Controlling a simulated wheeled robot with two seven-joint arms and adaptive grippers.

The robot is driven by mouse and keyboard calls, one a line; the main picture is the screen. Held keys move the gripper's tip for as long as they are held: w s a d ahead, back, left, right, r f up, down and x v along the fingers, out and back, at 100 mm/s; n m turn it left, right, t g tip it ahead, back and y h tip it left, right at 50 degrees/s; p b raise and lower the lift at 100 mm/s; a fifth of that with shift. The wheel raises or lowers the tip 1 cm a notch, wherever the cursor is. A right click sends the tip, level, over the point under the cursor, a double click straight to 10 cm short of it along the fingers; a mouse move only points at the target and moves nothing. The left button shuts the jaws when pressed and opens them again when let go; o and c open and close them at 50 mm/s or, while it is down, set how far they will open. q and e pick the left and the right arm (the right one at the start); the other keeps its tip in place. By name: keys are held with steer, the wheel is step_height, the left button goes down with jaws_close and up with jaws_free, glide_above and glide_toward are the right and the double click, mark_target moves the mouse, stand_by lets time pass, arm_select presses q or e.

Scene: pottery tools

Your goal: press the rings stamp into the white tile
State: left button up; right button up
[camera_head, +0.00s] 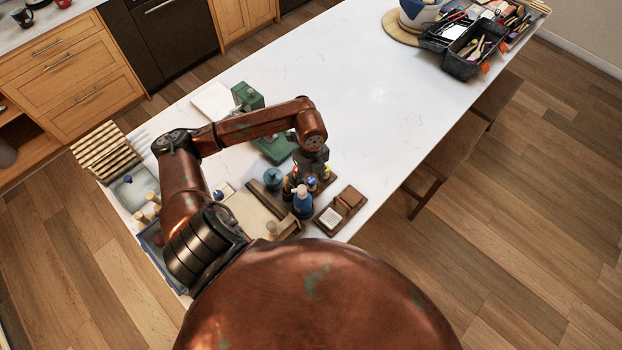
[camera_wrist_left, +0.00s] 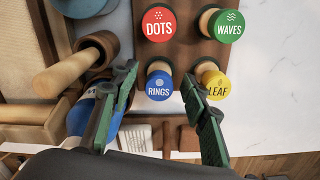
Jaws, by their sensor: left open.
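The rings stamp (camera_wrist_left: 159,86) has a blue top and stands upright in a brown wooden holder; its blue top also shows in the head view (camera_head: 312,183). My left gripper (camera_wrist_left: 159,75) is open above it, with one finger on each side of the stamp in the wrist view. I cannot tell whether the fingers touch it. In the head view the left gripper (camera_head: 311,168) hangs over the stamp holder. The white tile (camera_head: 330,217) lies on a brown board near the counter's edge; it shows below the stamps in the wrist view (camera_wrist_left: 136,138). My right gripper is out of view.
The red dots stamp (camera_wrist_left: 159,22), green waves stamp (camera_wrist_left: 226,26) and yellow leaf stamp (camera_wrist_left: 217,86) stand close around; the leaf stamp is beside the right finger. A blue bottle (camera_head: 302,204) stands close by. The counter's middle (camera_head: 370,110) is clear.

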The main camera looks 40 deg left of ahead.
arm_select(q)
steer(key=shift+r, duration=0.1)
step_height(320, 180, up, 12)
stand_by(0.5)
